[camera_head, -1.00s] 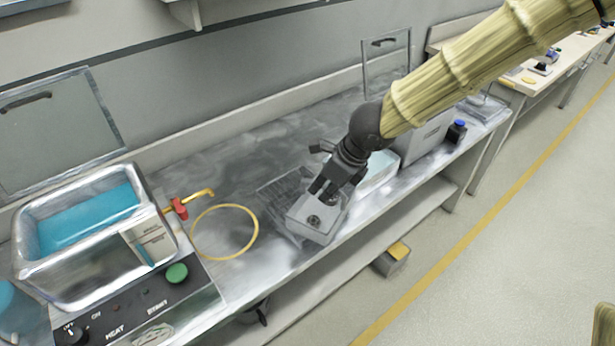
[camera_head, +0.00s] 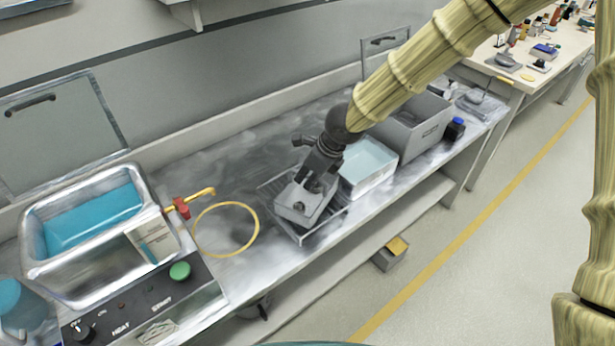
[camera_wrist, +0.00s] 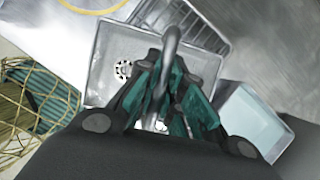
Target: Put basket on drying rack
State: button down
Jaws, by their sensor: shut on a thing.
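The basket (camera_head: 295,210) is a small grey, open-topped box with small round parts inside. It sits over the wire drying rack (camera_head: 337,214) on the steel bench; I cannot tell whether it rests on the wires or hangs just above them. My gripper (camera_head: 308,184) reaches down into the basket from above and is shut on its handle. In the wrist view, the grey handle (camera_wrist: 171,45) rises between the fingers (camera_wrist: 165,95). The basket's floor (camera_wrist: 110,48) and a round perforated part show there, with the rack (camera_wrist: 190,20) behind. My fingers hide part of the basket.
A tray of pale liquid (camera_head: 366,164) stands close right of the rack, with a grey box (camera_head: 418,130) beyond it. A blue-capped bottle (camera_head: 455,129) is farther right.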

jog(key=shift+f, duration=0.2)
jog(key=c, duration=1.5)
grip_release()
jog(key=shift+c, duration=0.2)
jog(key=shift+r, duration=0.15)
jog(key=shift+v, duration=6)
jog(key=shift+d, duration=0.1)
